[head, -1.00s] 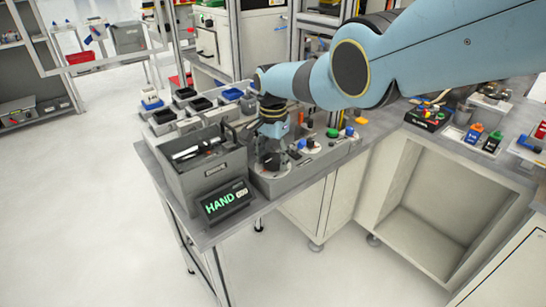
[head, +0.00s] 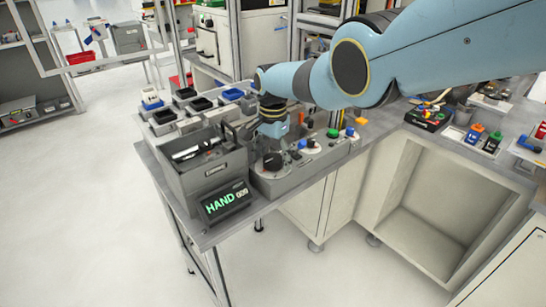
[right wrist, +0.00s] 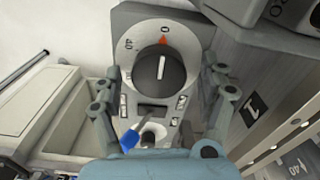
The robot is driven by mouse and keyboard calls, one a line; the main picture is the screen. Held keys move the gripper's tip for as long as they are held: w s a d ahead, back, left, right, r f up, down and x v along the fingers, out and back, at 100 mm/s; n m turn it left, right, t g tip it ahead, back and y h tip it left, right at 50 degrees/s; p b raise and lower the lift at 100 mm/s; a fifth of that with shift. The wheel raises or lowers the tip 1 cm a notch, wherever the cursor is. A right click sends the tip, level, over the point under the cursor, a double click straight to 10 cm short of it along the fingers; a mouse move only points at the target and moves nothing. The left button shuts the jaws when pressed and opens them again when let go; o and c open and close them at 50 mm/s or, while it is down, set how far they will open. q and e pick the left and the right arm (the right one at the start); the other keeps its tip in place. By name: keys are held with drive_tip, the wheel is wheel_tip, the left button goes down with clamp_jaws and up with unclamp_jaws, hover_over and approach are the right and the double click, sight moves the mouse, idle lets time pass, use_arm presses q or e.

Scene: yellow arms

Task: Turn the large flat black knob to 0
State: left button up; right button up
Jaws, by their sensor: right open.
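The large flat black knob (right wrist: 160,72) sits on a round pale dial (right wrist: 128,75) on a grey panel. Its white line is nearly upright in the right wrist view, its upper end towards the orange mark (right wrist: 163,41) beside the 0. The knob also shows in the head view (head: 272,162), on the grey control box. My right gripper (right wrist: 163,112) is open and empty, its fingers spread to either side of the panel. In the head view the right gripper (head: 272,132) is above the knob and apart from it. My left gripper is not in view.
A grey bin (head: 208,178) and a screen reading HAND (head: 226,201) stand left of the control box. A small blue-handled switch (right wrist: 130,139) is near the knob.

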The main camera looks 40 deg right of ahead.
sight(273, 158)
wheel_tip(273, 158, up, 12)
idle(0.7)
idle(0.4)
